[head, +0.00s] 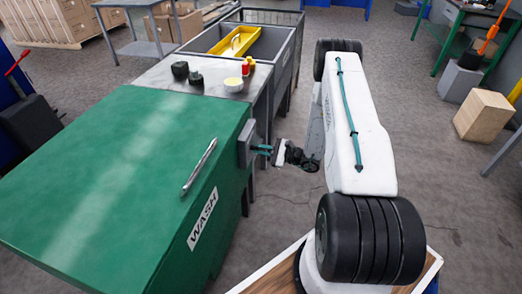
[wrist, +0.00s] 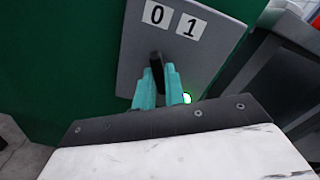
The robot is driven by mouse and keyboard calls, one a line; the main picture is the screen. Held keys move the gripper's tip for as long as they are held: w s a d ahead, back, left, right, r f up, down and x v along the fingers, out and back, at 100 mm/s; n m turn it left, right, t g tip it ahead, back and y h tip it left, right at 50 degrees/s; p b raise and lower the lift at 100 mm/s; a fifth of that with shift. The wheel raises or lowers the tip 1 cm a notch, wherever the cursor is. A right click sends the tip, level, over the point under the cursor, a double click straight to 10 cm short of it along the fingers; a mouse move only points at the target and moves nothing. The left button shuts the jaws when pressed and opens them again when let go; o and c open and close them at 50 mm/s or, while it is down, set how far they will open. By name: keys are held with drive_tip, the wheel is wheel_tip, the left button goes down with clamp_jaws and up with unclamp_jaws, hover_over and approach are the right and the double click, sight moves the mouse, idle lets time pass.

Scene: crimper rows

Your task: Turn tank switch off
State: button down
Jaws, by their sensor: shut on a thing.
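The green wash tank (head: 120,165) carries a grey switch plate (head: 245,143) on its right side. The plate (wrist: 138,50) also shows in the wrist view, with white labels 0 (wrist: 157,13) and 1 (wrist: 191,25). The black switch lever (wrist: 155,64) stands below the 0 label. A green lamp (wrist: 187,98) glows beside the right finger. My gripper (wrist: 159,84) has its teal fingers closed around the lever. In the head view my gripper (head: 262,149) reaches the plate from the right; the lever is too small to make out there.
A metal rod (head: 200,166) lies on the tank lid. A worktop (head: 215,85) behind holds dark knobs and small containers. A grey basin with a yellow tray (head: 235,42) is farther back. A wooden block (head: 482,115) stands at the right.

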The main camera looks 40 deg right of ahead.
drive_tip(key=c, duration=1.5)
unclamp_jaws()
drive_tip(key=shift+d, duration=0.1)
drive_tip(key=shift+o, duration=0.2)
drive_tip(key=v, duration=0.7)
drive_tip(key=shift+s+d, duration=0.2)
drive_tip(key=shift+s, duration=0.15)
